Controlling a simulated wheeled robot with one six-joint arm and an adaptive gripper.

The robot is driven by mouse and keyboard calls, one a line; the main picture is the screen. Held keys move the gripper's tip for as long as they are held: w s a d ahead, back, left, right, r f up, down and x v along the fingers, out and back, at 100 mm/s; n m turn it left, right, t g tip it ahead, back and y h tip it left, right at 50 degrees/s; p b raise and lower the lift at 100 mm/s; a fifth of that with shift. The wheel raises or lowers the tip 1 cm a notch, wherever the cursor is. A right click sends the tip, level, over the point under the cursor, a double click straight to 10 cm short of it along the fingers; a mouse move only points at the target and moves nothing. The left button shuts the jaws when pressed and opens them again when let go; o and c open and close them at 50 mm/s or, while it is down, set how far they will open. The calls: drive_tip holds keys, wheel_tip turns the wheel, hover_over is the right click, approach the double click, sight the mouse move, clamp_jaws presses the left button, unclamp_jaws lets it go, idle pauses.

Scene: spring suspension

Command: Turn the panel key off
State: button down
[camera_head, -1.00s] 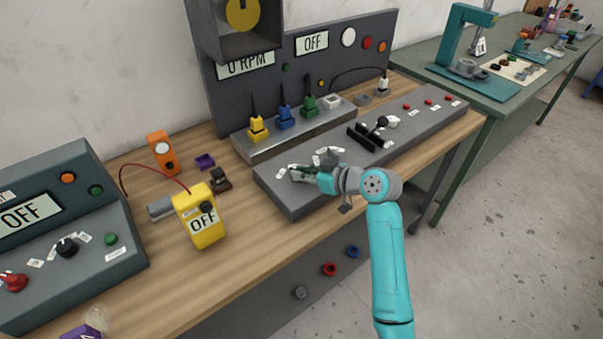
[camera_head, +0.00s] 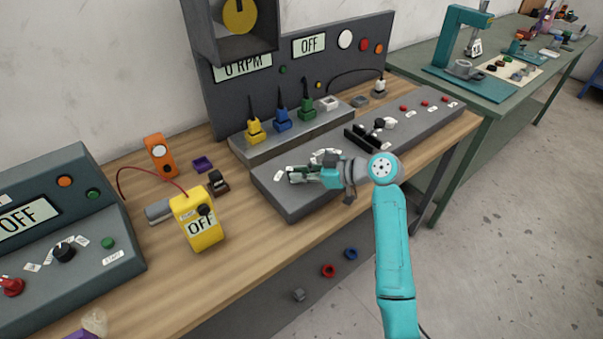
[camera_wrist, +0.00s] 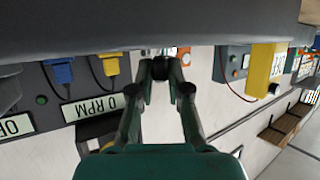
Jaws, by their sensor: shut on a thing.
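The long grey control panel (camera_head: 292,208) lies along the front of the wooden bench, with white labels, a black lever and red buttons on top. My gripper (camera_head: 294,175) is at the panel's near left end, low over its top face, beside small white labels. Its fingers are closed together on something small at the panel, which I take to be the key; the fingers hide it in the head view. In the wrist view my gripper's fingertips (camera_wrist: 160,70) meet close to the panel's dark edge (camera_wrist: 130,28), and the key cannot be made out clearly.
A yellow meter (camera_head: 197,220) reading OFF stands left of the panel. Blue and yellow connectors (camera_head: 283,119) stand on a grey strip behind. A back board has displays reading 0 RPM and OFF (camera_head: 310,44). Open floor lies to the right.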

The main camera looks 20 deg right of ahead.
drive_tip(key=c, duration=1.1)
unclamp_jaws()
drive_tip(key=v, duration=1.2)
